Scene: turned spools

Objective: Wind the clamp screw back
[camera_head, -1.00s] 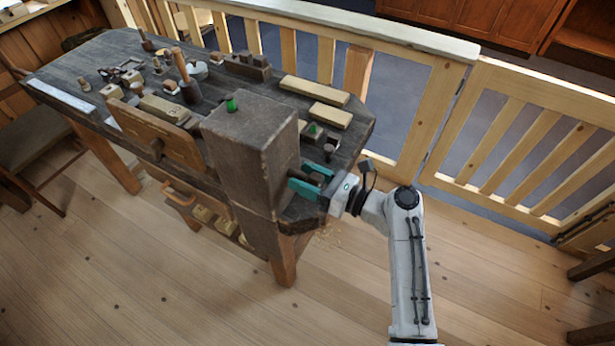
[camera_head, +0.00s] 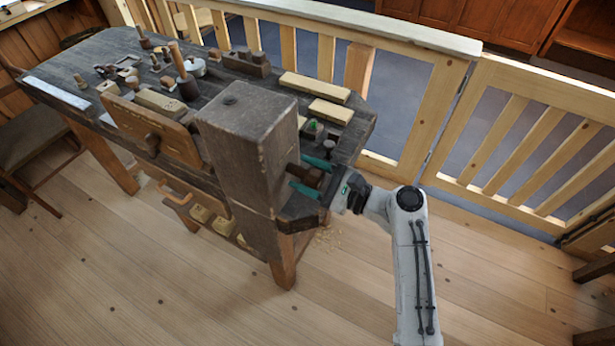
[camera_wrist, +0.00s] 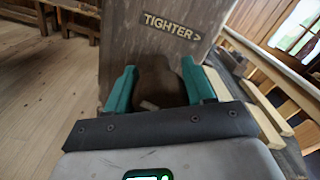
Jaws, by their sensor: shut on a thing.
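The clamp screw's dark wooden handle (camera_head: 311,175) sticks out of the right face of a tall, weathered wooden block (camera_head: 250,150) at the bench's end. My gripper (camera_head: 298,171) has its two teal fingers on either side of the handle and is shut on it. In the wrist view, the brown handle (camera_wrist: 158,82) fills the space between the fingers (camera_wrist: 158,68). A label (camera_wrist: 172,26) reading "TIGHTER>" is on the block face above it. The screw's thread is hidden. The block's top is bare except for a dark round mark.
A small green-topped piece (camera_head: 314,127) lies near the handle. A wooden railing (camera_head: 430,100) stands behind. The floor in front is clear.

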